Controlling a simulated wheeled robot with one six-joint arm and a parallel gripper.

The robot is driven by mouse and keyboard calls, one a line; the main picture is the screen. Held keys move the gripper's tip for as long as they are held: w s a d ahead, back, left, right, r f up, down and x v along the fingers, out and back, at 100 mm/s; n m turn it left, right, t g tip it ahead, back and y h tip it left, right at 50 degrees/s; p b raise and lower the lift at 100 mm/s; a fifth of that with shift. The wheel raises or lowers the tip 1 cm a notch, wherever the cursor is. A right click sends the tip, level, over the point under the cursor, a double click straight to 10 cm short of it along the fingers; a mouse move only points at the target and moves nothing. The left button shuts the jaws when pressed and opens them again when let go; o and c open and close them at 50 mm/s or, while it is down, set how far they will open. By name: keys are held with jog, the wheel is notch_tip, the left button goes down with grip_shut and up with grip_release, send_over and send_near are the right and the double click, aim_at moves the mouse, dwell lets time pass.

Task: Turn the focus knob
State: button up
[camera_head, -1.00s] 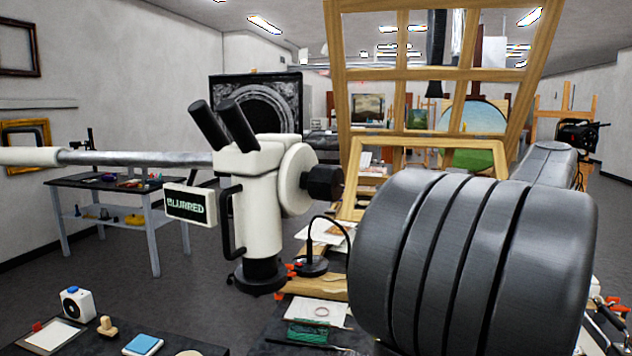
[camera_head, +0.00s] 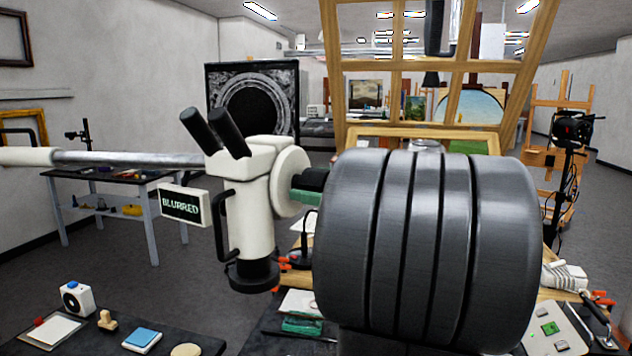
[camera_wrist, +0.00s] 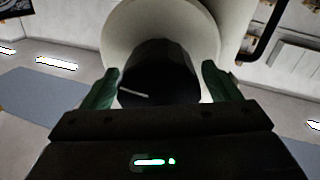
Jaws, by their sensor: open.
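A white microscope (camera_head: 257,205) with two black eyepieces stands left of centre in the head view. Its sign (camera_head: 185,205) reads "BLURRED". The black focus knob (camera_head: 314,179) sticks out to the right from a white disc (camera_head: 290,180), partly hidden by my arm. In the wrist view the knob (camera_wrist: 160,75) shows end-on with a short pale mark. My gripper (camera_wrist: 161,80) is open, its green fingers on either side of the knob, with a visible gap at each side. In the head view one green finger shows just below the knob; the rest is hidden.
A pale horizontal arm (camera_head: 130,158) runs left from the microscope. A dark table (camera_head: 205,347) with small items lies in front at left. A wooden lattice frame (camera_head: 425,75) stands behind.

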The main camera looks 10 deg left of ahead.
jog(key=c, duration=1)
jog(key=shift+b, duration=0.3)
jog(key=shift+f+m+b, duration=0.1)
jog(key=shift+m+b, duration=0.55)
jog(key=shift+m, duration=0.35)
jog(key=shift+w+m+b, duration=0.1)
jog(key=shift+m+b, duration=0.5)
jog(key=shift+m, duration=1.2)
jog(key=o, duration=1)
